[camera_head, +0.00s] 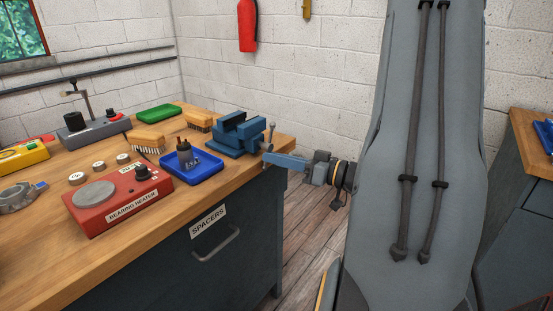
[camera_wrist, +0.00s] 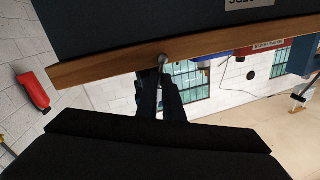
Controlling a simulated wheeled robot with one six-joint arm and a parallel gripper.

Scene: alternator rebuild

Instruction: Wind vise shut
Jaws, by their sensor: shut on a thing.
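The blue vise (camera_head: 237,136) stands at the right front corner of the wooden workbench. Its thin grey handle (camera_head: 271,131) stands roughly upright on the right side, with a knob at the top. My gripper (camera_head: 266,158) reaches in from the right, just past the bench edge, with its fingertips at the low end of the handle. In the wrist view my dark fingers (camera_wrist: 163,78) are closed around the handle (camera_wrist: 163,60), whose rounded grey end shows between them. The gap between the vise jaws is too small to tell.
A blue tray (camera_head: 208,172) with a small bottle lies in front of the vise. The red bearing heater (camera_head: 117,197), brushes (camera_head: 147,138) and a green tray (camera_head: 159,113) share the bench. A red extinguisher (camera_head: 247,27) hangs on the wall.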

